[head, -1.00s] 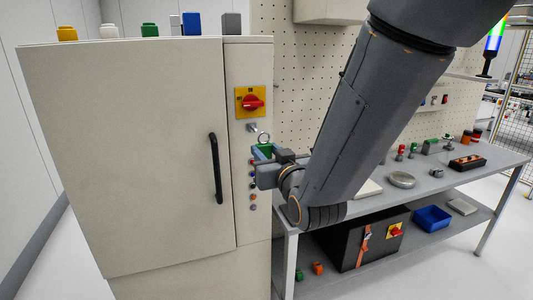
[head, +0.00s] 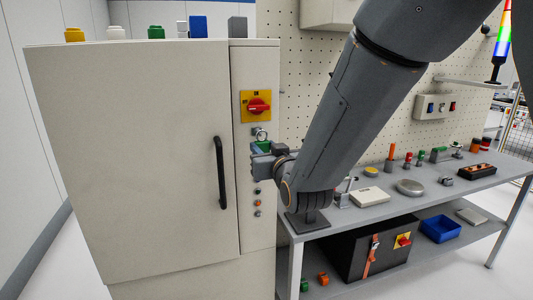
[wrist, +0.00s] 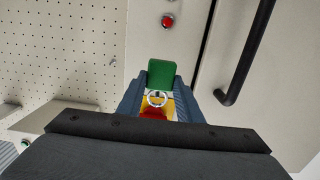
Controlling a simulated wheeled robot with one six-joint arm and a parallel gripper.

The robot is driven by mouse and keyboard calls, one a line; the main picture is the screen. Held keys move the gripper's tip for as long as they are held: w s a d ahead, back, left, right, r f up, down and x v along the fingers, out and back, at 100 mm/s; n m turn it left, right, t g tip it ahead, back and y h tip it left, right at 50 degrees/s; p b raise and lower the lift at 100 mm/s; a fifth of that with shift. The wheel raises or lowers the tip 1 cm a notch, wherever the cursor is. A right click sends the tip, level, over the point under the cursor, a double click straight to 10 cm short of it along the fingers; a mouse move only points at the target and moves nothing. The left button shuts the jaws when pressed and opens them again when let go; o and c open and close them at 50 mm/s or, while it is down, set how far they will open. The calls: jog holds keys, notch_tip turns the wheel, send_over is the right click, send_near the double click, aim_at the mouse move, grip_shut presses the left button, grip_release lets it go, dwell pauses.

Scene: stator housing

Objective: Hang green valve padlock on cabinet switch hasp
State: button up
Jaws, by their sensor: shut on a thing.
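The green padlock (head: 264,146) is held upright, shackle up, between the fingers of my gripper (head: 261,150). In the wrist view the green body (wrist: 161,73) and round silver shackle (wrist: 157,98) show between the two blue-grey fingers (wrist: 157,103). The cabinet switch (head: 257,105) is a red handle on a yellow plate. Its metal hasp (head: 257,131) sits just below the plate. The shackle overlaps the hasp in the head view; I cannot tell whether it is threaded or only in front. In the wrist view the switch (wrist: 153,113) is partly hidden behind the shackle and my gripper.
The cabinet door has a black handle (head: 221,172) left of my gripper. Small lamps and buttons (head: 257,202) run down the panel below it. To the right, a workbench (head: 330,217) bears several items, with a black box (head: 350,252) and blue bin (head: 440,229) underneath.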

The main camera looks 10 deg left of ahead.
jog(key=shift+b+x, duration=0.5)
jog(key=shift+x, duration=0.85)
jog(key=shift+w+a+f+b, duration=0.15)
jog(key=shift+w+f+b, duration=0.1)
jog(key=shift+f+b, duration=0.2)
jog(key=o, duration=1.2)
jog(key=shift+s, duration=0.1)
jog(key=shift+s+d+r, duration=0.1)
jog(key=shift+s+d, duration=0.1)
jog(key=shift+s, duration=0.1)
jog(key=shift+s+d, duration=0.35)
jog(key=shift+s, duration=0.2)
